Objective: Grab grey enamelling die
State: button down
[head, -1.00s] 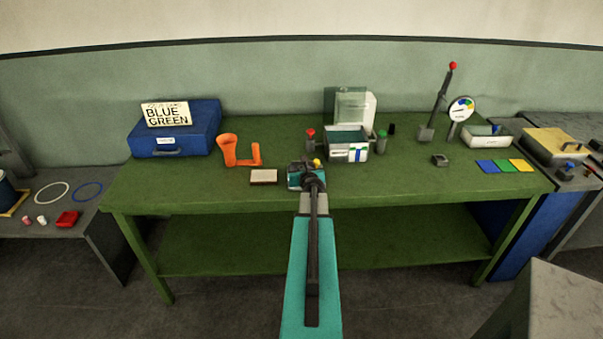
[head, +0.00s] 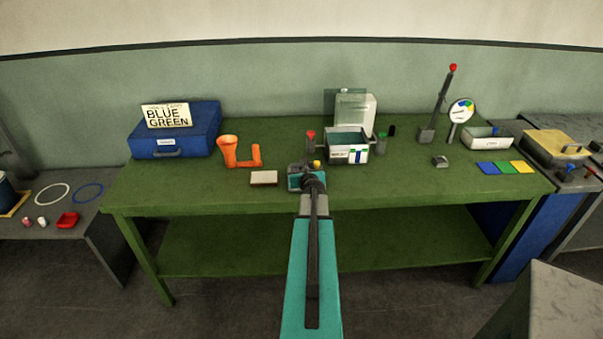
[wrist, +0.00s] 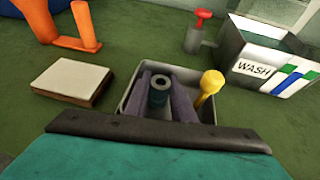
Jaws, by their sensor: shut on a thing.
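A dark grey ring-shaped die (wrist: 160,82) with a hole in its top stands upright in a small grey tray (wrist: 207,110) in the wrist view. My gripper (wrist: 161,98) is shut on it, with one finger on each side. Its lower part is hidden behind my gripper body. A yellow round-topped peg (wrist: 211,82) stands in the same tray, just right of the right finger. In the head view my gripper (head: 307,171) is low over the front middle of the green table (head: 400,187), and my arm hides most of the tray.
A flat pale-topped block (wrist: 73,80) lies left of the tray. An orange holder (head: 228,150) stands behind the block. A bin marked WASH (wrist: 262,68) and a red-topped post (wrist: 201,33) are behind right.

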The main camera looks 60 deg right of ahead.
aim_at(301, 169)
jog(key=shift+r, duration=0.1)
jog(key=shift+r+p, duration=0.8)
jog(key=shift+r, duration=4.1)
